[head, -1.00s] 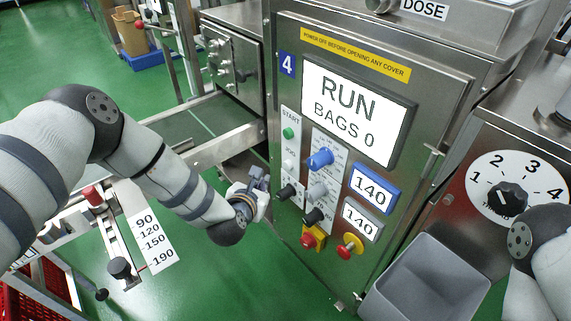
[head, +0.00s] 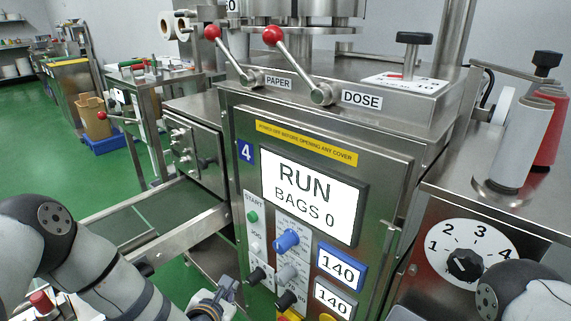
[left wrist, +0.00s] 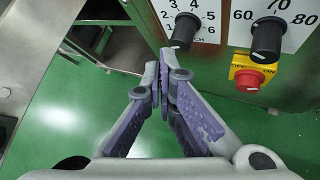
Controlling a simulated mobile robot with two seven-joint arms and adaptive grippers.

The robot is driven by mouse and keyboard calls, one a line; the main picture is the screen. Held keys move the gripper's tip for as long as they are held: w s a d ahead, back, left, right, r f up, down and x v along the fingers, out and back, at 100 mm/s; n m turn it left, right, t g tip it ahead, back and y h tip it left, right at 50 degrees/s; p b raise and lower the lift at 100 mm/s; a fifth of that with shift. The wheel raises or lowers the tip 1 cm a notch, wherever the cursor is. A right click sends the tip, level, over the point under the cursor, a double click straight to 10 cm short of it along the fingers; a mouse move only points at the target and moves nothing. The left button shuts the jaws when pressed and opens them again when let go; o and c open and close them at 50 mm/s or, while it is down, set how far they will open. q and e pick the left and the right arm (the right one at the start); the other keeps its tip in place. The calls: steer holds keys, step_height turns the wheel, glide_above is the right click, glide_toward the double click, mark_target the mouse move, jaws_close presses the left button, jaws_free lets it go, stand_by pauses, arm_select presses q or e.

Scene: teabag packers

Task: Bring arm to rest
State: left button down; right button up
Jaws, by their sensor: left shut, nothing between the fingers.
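My left gripper (head: 217,296) is low in the head view, left of the control panel's lower knobs. In the left wrist view its fingers (left wrist: 162,95) are shut with nothing between them, apart from the panel and over green floor. The packer's screen (head: 312,196) reads RUN, BAGS 0. The green START button (head: 252,216) and blue knob (head: 286,241) are on the panel below. My right arm shows only as a link at the lower right of the head view; its gripper is out of view.
A metal conveyor frame (head: 165,236) runs left of the packer. The red-and-yellow switch (left wrist: 250,78) and black knobs (left wrist: 267,40) stick out near my left fingers. PAPER and DOSE levers (head: 292,65) stand on top. A numbered dial (head: 467,256) is at the right.

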arm_select(q)
steer(key=s+d+f+m+g+h+p, duration=0.15)
steer(key=s+m+g, duration=0.25)
steer(key=s+m, duration=0.6)
steer(key=s+f+m+g+p, duration=0.1)
steer(key=s+f+m+g, duration=0.35)
steer(key=s, duration=0.95)
steer(key=s+a+r+m+g+y+p, duration=0.1)
steer(key=s+a+r+m+g, duration=0.1)
steer(key=s+m, duration=0.6)
steer(key=s+a+r+m+g+y, duration=0.1)
steer(key=s+a+r+m+g, duration=0.2)
steer(key=s, duration=1.2)
step_height(320, 180, up, 2)
steer(key=a+m, duration=0.2)
steer(key=m, duration=0.2)
steer(key=shift+r+m+p, duration=0.2)
steer(key=shift+m+p, duration=0.15)
steer(key=shift+p, duration=0.05)
arm_select(e)
steer(key=w+r+t, duration=0.2)
steer(key=w+r, duration=0.3)
steer(key=shift+w+r, duration=0.15)
steer(key=shift+r, duration=0.2)
arm_select(q)
steer(key=shift+a, duration=0.1)
steer(key=shift+s, duration=0.15)
